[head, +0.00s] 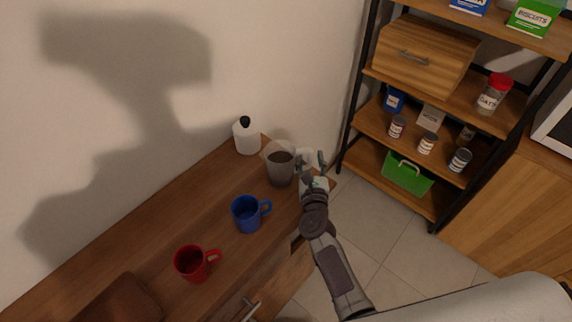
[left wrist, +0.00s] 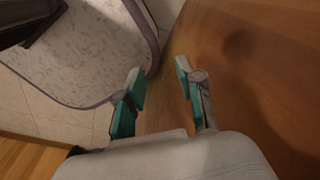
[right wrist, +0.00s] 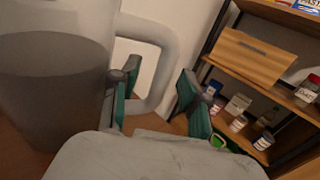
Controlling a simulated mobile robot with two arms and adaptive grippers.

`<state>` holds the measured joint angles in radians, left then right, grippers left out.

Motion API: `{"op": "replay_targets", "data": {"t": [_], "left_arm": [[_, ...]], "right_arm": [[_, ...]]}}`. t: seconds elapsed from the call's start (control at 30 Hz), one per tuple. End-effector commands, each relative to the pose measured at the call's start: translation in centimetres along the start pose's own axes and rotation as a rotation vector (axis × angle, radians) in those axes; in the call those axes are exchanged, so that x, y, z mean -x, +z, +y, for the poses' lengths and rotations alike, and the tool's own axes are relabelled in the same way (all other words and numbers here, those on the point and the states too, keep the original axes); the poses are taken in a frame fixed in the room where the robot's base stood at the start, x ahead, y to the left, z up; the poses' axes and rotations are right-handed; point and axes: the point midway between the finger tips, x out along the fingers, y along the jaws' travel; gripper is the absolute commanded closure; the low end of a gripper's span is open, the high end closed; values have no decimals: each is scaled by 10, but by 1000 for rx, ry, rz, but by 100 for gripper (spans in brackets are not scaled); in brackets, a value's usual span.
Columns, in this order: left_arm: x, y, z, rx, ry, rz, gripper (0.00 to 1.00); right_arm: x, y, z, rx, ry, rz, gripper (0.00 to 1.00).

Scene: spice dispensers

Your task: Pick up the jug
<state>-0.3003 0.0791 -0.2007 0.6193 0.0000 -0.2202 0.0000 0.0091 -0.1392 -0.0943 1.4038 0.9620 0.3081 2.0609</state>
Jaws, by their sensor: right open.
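The jug (head: 279,172) is clear with dark contents and stands upright near the far right end of the wooden counter. In the right wrist view its body (right wrist: 55,90) fills the left side, and its pale handle (right wrist: 160,40) shows between the fingers. My right gripper (head: 313,160) is open at the jug's handle side; the fingers (right wrist: 160,80) lie on either side of the handle, and I cannot tell whether they touch it. My left gripper (left wrist: 160,76) is open and empty in the left wrist view; it is out of the head view.
A blue mug (head: 247,214) and a red mug (head: 191,264) stand along the counter (head: 150,262) in front of the jug. A white bottle (head: 246,138) with a black cap stands behind it by the wall. A shelf (head: 440,100) with cans stands at right.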

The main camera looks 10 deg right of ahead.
Motion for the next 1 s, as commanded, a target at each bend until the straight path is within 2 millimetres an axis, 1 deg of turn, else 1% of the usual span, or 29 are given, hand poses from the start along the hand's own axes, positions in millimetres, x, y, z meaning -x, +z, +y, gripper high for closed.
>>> {"op": "replay_targets", "data": {"t": [0.07,0.3,0.33,1.0], "left_arm": [[0,0,0,0,0,0,63],[0,0,0,1,0,1,63],[0,0,0,1,0,1,63],[2,-1,-1,1,-1,2,63]], "right_arm": [[0,0,0,0,0,0,56],[0,0,0,0,0,0,96],[0,0,0,0,0,0,100],[0,3,0,-1,-1,-3,100]]}}
